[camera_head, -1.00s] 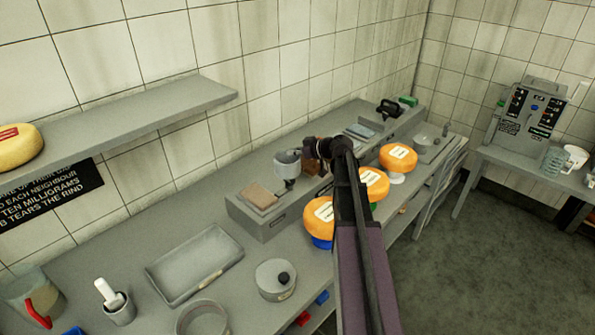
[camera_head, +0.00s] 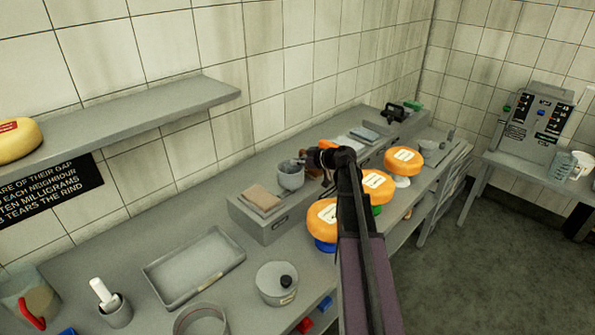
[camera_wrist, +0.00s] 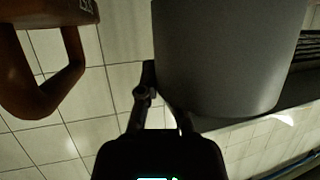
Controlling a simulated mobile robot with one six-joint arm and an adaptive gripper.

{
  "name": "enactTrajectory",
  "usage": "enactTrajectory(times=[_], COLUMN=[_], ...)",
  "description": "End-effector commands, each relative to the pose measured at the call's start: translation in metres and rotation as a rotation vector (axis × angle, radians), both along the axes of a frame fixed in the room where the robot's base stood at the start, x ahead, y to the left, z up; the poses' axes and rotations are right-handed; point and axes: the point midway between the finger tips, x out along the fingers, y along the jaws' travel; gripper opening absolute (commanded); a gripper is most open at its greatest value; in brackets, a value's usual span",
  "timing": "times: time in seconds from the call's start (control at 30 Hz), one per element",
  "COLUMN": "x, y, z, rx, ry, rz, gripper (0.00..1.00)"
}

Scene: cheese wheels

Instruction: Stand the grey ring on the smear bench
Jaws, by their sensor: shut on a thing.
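My gripper (camera_head: 304,160) is at the far end of my arm, above the raised back part of the grey bench (camera_head: 125,245). It is shut on a grey round piece (camera_head: 290,178), open at the top, which I take for the grey ring. In the wrist view the ring (camera_wrist: 225,60) is a large smooth grey cylinder beside the finger linkages (camera_wrist: 155,100); the contact itself is hidden. The ring looks upright, low over the raised block (camera_head: 270,225). I cannot tell whether it touches the surface.
A brown handled thing (camera_wrist: 45,70) is close by. Orange cheese wheels (camera_head: 376,186) stand right of the ring, partly behind my arm. A brown slab (camera_head: 262,198) lies left. A tray (camera_head: 195,268), lidded pot (camera_head: 277,283) and another round grey rim (camera_head: 201,320) are nearer.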

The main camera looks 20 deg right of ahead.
Motion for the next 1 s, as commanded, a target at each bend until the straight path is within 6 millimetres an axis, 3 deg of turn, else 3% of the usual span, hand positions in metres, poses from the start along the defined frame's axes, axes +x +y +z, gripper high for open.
enactTrajectory(times=[0.33,0.97,1.0], x=[0.000,0.000,0.000], y=[-0.001,-0.001,-0.001], z=[-0.029,-0.036,-0.035], rx=[0.000,0.000,0.000], ry=[0.000,0.000,0.000], rz=[-0.001,-0.002,-0.002], gripper=[0.00,0.00,0.18])
